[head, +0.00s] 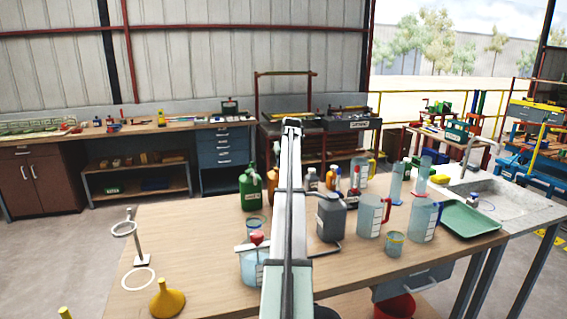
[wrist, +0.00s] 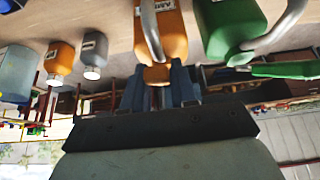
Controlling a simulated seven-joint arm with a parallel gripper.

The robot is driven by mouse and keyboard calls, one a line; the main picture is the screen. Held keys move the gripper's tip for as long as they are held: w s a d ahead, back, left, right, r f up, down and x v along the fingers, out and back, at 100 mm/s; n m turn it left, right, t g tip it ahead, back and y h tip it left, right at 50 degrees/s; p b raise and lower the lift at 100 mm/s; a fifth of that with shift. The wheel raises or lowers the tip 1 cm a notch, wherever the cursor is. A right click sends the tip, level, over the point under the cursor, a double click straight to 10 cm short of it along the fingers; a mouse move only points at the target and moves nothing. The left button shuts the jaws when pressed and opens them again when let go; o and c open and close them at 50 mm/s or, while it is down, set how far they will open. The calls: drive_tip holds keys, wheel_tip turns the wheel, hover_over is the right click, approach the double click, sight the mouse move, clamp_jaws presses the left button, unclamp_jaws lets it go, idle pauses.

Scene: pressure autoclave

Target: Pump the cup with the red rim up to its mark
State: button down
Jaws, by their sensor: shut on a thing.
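A cup with a dark rim (head: 256,224) stands left of my arm, and a cup with a yellowish rim (head: 395,243) stands near the front. An orange jug (head: 272,178) stands at the back, partly behind my arm. In the wrist view, which looks upside down, my gripper (wrist: 157,84) is shut around the top of the orange jug (wrist: 170,30). My arm hides the gripper in the head view.
A green jug (head: 250,190) stands close left of the orange one. Right of my arm are a grey jug (head: 330,217), a red-handled pitcher (head: 370,216) and a green tray (head: 470,218). A ring stand (head: 137,240) and yellow funnel (head: 166,299) are at left.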

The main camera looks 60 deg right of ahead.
drive_tip(key=c, duration=1)
unclamp_jaws()
drive_tip(key=shift+o, duration=0.2)
drive_tip(key=shift+r, duration=0.1)
drive_tip(key=v, duration=1.3)
drive_tip(key=shift+r, duration=0.3)
drive_tip(key=shift+a, duration=0.1)
drive_tip(key=shift+c, duration=0.5)
